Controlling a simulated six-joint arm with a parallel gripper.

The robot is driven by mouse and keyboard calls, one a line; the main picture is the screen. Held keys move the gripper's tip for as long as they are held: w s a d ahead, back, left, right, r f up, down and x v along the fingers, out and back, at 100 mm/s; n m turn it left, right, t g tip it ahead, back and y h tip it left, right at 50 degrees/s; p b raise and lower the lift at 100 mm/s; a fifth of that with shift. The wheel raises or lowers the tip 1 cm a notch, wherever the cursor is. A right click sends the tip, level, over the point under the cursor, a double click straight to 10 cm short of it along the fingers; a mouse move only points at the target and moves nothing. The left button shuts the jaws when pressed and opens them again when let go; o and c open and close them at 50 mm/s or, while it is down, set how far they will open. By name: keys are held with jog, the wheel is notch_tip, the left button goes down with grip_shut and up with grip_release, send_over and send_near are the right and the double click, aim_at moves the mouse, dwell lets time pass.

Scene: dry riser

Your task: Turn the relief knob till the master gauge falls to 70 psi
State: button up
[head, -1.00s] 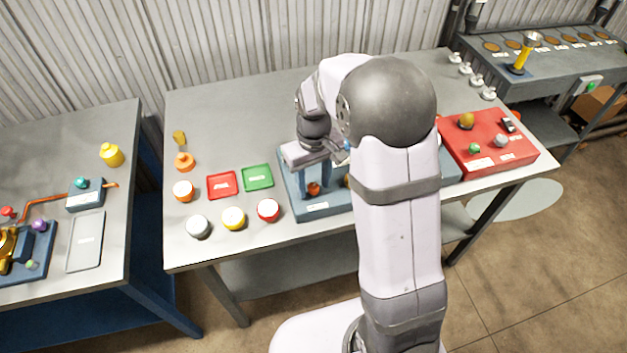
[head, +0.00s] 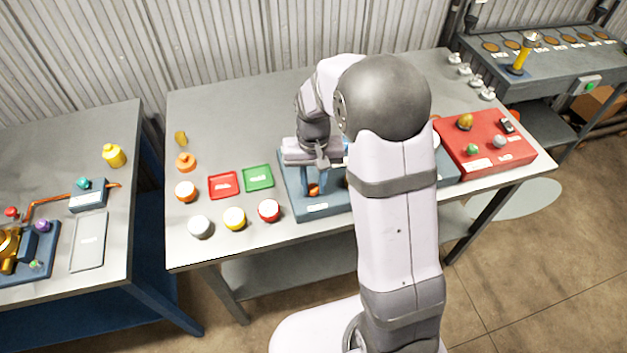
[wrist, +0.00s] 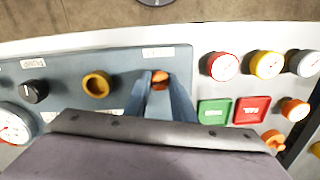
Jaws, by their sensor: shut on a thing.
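My gripper (wrist: 161,84) is shut on an orange knob (wrist: 160,79) at one end of a blue-grey panel (wrist: 125,65). The knob (head: 314,189) shows low between the fingers in the head view; its label is too small to read, so I cannot confirm that it is the relief knob. A yellow-orange ring-shaped knob (wrist: 96,83) and a black knob (wrist: 34,91) sit along the same panel. A white dial gauge (wrist: 12,128) is cut off at the left edge of the wrist view. I cannot read its value. My arm hides much of the panel in the head view.
A red tray (head: 223,185) and a green tray (head: 258,177) lie left of the panel, with several round coloured-rim gauges or caps in front and beside them. A red box (head: 487,158) with knobs stands right. The table's back left is clear.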

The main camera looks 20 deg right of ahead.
aim_at(313, 187)
dwell(0.3)
jog(key=o, duration=1.1)
jog(key=shift+c, duration=0.2)
jog(key=shift+r+b, duration=0.8)
jog(key=shift+r, duration=2.9)
